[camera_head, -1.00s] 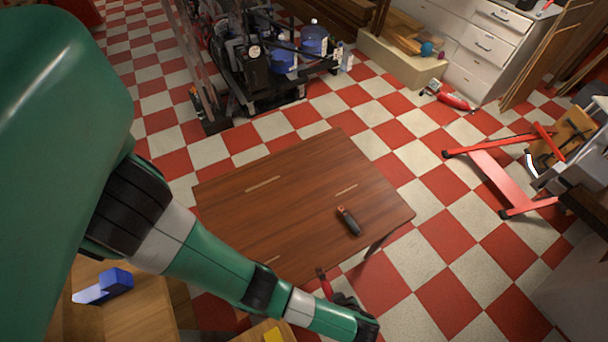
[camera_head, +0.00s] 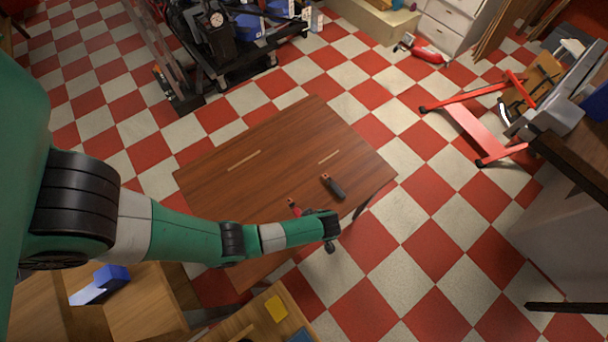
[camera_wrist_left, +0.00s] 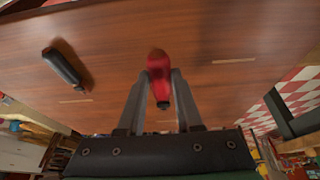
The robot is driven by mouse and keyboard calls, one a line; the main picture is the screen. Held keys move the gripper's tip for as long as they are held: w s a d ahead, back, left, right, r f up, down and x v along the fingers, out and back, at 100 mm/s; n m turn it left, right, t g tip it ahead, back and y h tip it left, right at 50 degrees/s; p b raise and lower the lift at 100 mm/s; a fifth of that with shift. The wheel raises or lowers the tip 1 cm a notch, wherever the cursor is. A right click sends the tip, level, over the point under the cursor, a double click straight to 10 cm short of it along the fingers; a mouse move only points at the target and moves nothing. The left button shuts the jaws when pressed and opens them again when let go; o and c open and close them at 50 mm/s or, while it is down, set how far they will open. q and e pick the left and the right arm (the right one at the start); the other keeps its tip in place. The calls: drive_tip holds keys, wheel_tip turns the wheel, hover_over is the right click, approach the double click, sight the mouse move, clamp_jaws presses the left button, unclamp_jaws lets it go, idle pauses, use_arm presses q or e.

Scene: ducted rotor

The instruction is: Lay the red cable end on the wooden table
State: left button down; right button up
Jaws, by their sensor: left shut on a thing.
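The red cable end (camera_wrist_left: 158,68) is between the two fingers of my left gripper (camera_wrist_left: 160,84) in the left wrist view; its rounded red tip points away from the palm. In the head view, my left gripper (camera_head: 306,213) is over the near right edge of the wooden table (camera_head: 245,185), and a bit of the red cable end (camera_head: 295,208) shows beyond it. The table top (camera_wrist_left: 120,35) fills much of the wrist view behind the cable end. I cannot tell whether the cable end touches it. My right gripper is not in view.
A black cable end with an orange-brown tip (camera_head: 334,187) lies on the table, also in the wrist view (camera_wrist_left: 65,68). The left and far parts of the table are clear. A wooden bench with a blue object (camera_head: 108,280) is at the lower left. A red stand (camera_head: 475,130) is to the right.

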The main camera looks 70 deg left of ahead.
use_arm(q)
drive_tip(key=shift+w+a+f, duration=0.1)
drive_tip(key=shift+a+f, duration=0.2)
drive_tip(key=shift+f, duration=0.2)
drive_tip(key=shift+a+f, duration=0.3)
drive_tip(key=shift+f, duration=0.2)
drive_tip(key=shift+w+a+f+b, duration=0.15)
drive_tip(key=shift+a+f+b, duration=0.05)
drive_tip(key=shift+a+b, duration=0.15)
drive_tip(key=f+b, duration=0.2)
drive_tip(key=f, duration=0.1)
drive_tip(key=shift+w+a+f, duration=0.15)
drive_tip(key=shift+a+f, duration=0.05)
drive_tip(key=shift+a, duration=0.2)
drive_tip(key=shift+f+b, duration=0.3)
drive_tip(key=shift+b, duration=0.05)
drive_tip(key=shift+d, duration=0.1)
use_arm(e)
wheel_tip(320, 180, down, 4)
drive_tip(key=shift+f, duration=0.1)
use_arm(q)
drive_tip(key=c, duration=0.6)
unclamp_jaws()
drive_tip(key=shift+f, duration=0.1)
